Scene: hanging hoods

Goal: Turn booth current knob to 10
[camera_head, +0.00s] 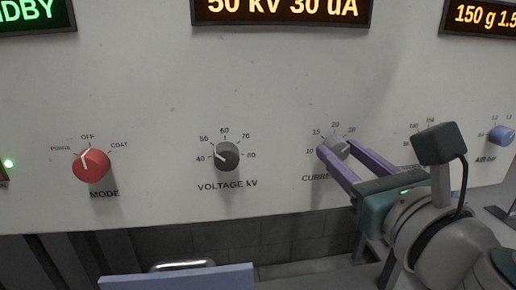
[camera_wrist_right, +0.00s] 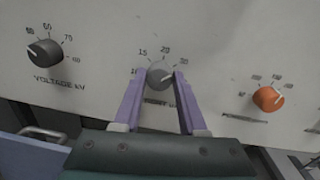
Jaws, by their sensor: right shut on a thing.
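The grey booth current knob (camera_head: 337,146) is on the white panel above the partly covered CURRENT label. Its scale marks 10, 15 and 20 show around it, with more on the right. My right gripper (camera_head: 336,150) has its two purple fingers on either side of the knob, shut on it. The right wrist view shows the knob (camera_wrist_right: 159,75) between the fingertips (camera_wrist_right: 159,77). Its light pointer line seems to point right, toward the high end of the scale. The display (camera_head: 283,8) above reads "50 kV 30 uA". My left gripper is not in view.
The dark voltage knob (camera_head: 227,156) and the red mode knob (camera_head: 91,165) are to the left. A blue knob (camera_head: 501,135) is at the far right, and an orange knob (camera_wrist_right: 268,99) shows in the wrist view. A blue surface (camera_head: 180,279) lies below the panel.

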